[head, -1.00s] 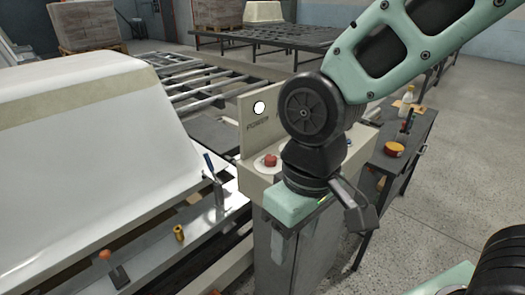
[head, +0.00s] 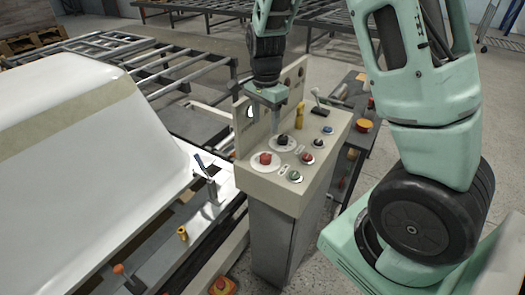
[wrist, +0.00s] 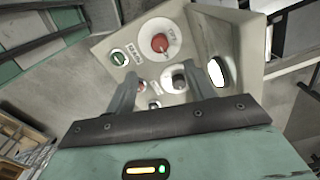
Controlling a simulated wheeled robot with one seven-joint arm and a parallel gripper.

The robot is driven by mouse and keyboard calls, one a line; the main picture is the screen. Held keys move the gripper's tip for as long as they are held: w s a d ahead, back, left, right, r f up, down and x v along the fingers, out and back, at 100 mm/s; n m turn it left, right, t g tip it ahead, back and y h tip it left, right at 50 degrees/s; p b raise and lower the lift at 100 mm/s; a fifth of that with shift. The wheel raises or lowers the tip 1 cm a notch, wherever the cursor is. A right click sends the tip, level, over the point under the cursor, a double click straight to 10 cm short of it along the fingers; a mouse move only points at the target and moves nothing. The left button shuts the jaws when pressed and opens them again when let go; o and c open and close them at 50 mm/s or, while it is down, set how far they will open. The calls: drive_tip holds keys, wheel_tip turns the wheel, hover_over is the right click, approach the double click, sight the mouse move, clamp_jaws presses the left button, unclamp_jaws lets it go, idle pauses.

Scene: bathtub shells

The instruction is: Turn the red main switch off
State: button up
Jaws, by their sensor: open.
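The red main switch (head: 265,158) is a red knob on a round white plate on the sloped top of the control box. In the wrist view, the red switch (wrist: 160,43) lies just beyond the fingers, uncovered. A black knob (head: 283,140) on a similar plate sits behind it; in the wrist view this black knob (wrist: 180,80) appears between the fingers. My gripper (head: 273,122) is above the back of the panel, pointing down. In the wrist view, my gripper (wrist: 172,74) is open, fingers apart, holding nothing. The switch's exact turn angle is too small to read.
A green button (head: 295,175), a small red button (head: 307,158) and a blue button (head: 327,130) sit near the switch. An upright back plate (head: 247,120) rises behind the panel. A white tub shell (head: 90,180) stands at left. A side table holds an orange-lidded tin (head: 364,125).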

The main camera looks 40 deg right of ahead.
sight(265, 156)
wheel_tip(265, 156, down, 12)
drive_tip(key=shift+f+p, duration=0.2)
drive_tip(key=shift+p, duration=0.45)
drive_tip(key=c, duration=1)
